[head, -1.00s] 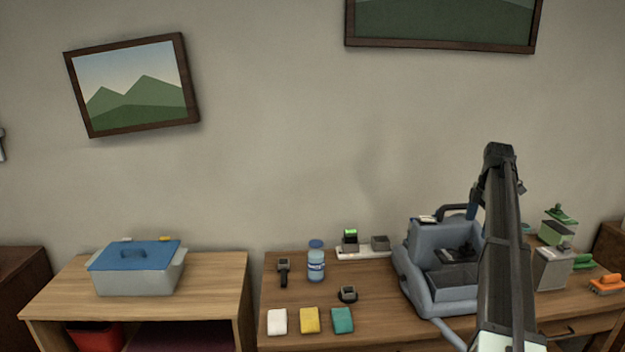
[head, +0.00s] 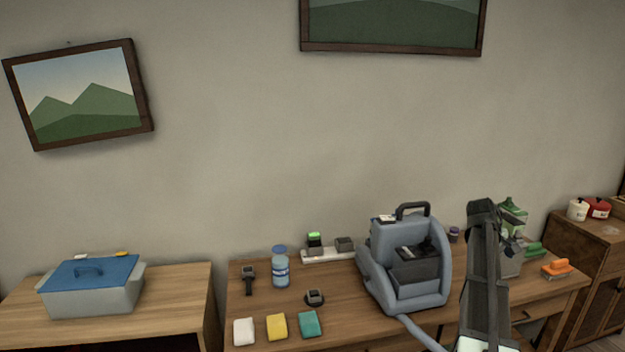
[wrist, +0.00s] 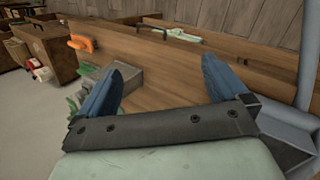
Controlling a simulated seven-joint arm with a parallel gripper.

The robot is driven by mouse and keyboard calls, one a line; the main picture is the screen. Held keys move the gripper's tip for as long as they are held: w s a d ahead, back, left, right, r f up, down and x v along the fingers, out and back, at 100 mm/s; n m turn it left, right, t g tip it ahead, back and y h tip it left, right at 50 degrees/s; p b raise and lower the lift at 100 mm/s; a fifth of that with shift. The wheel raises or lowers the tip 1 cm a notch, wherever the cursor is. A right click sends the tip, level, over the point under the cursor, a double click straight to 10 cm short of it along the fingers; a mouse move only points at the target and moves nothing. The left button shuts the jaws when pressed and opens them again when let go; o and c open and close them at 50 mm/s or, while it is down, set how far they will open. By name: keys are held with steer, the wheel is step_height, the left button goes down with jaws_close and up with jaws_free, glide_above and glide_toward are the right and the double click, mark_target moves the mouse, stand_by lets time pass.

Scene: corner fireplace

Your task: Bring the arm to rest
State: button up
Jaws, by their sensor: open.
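My arm rises at the right of the head view, in front of the desk's right part. My gripper (wrist: 165,92) shows in the wrist view with its two blue fingers spread wide apart. Nothing is between the fingers. The gripper is above the wooden desk (wrist: 175,75), with a grey box (wrist: 124,92) beyond the left finger. In the head view the arm hides part of the desk and of the green and grey things behind it.
A blue-grey machine (head: 427,295) stands left of my arm on the desk. An orange brush (head: 556,268) lies to its right. A bottle (head: 280,268), a charger strip (head: 328,254) and three cloths (head: 277,327) are farther left. A lidded box (head: 92,286) sits on the left table.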

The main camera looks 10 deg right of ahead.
steer(key=s+a+f+g+y, duration=0.1)
steer(key=s+a+f+y, duration=0.15)
steer(key=a+f, duration=1.5)
steer(key=s+a+f+y, duration=0.1)
steer(key=s+a+f, duration=0.3)
steer(key=a+f, duration=1.4)
steer(key=s+a+f+m+g+y, duration=0.1)
steer(key=s+a+f, duration=0.4)
steer(key=s+f, duration=0.2)
steer(key=s+a+f+g+y, duration=0.1)
steer(key=s+a+f+g, duration=0.1)
steer(key=s+a+f, duration=0.45)
steer(key=s+a+f+m+g, duration=0.1)
steer(key=s+a+f, duration=0.2)
steer(key=s, duration=0.6)
steer(key=s+a+f+m+g, duration=0.1)
steer(key=s+a+f, duration=0.2)
steer(key=s, duration=0.6)
steer(key=shift+s+f, duration=0.15)
steer(key=shift+f, duration=0.3)
